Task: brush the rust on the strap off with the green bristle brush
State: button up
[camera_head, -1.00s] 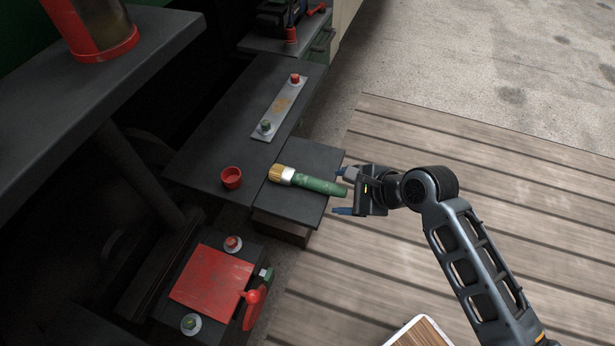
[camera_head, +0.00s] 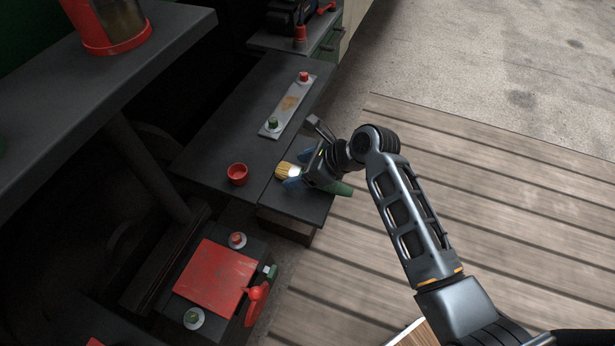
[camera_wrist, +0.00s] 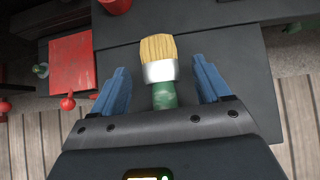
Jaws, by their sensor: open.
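The green bristle brush (camera_head: 284,170) lies on a small dark ledge (camera_head: 300,206), its tan bristles pointing left and its green handle end showing beyond my gripper. My gripper (camera_head: 300,170) is over the brush, with its blue fingers open. In the wrist view the brush (camera_wrist: 160,72) lies between the two fingers of my gripper (camera_wrist: 160,88), with a gap on each side; most of its handle is hidden. The metal strap (camera_head: 288,104) lies on the dark plate behind, with a brown rust patch (camera_head: 290,103) at its middle, a red-topped bolt at its far end and a green-topped one at its near end.
A red cup (camera_head: 237,174) stands on the dark plate (camera_head: 220,150) left of the brush. A red panel (camera_head: 213,278) with a red lever (camera_head: 256,292) sits lower down. A dark shelf (camera_head: 120,75) overhangs at left. Wooden decking (camera_head: 480,200) lies at right.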

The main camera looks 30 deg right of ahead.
jog(key=shift+w+a+f, duration=0.2)
jog(key=shift+w+f, duration=0.1)
jog(key=shift+f, duration=0.05)
jog(key=c, duration=1.2)
jog(key=shift+o, duration=0.2)
jog(key=shift+r, duration=0.55)
jog(key=r, duration=0.2)
jog(key=s+r, duration=0.1)
jog(key=shift+d+r+p, duration=0.3)
jog(key=shift+d+r, duration=0.05)
jog(key=shift+d, duration=0.05)
jog(key=s+d+r, duration=0.2)
jog(key=s, duration=0.1)
jog(key=s+d+r, duration=0.1)
jog(key=s+r, duration=0.1)
jog(key=s, duration=0.1)
jog(key=s+d+r, duration=0.2)
jog(key=shift+s+d+r+p, duration=0.15)
jog(key=shift+s+d+p, duration=0.15)
jog(key=shift+s+d, duration=0.1)
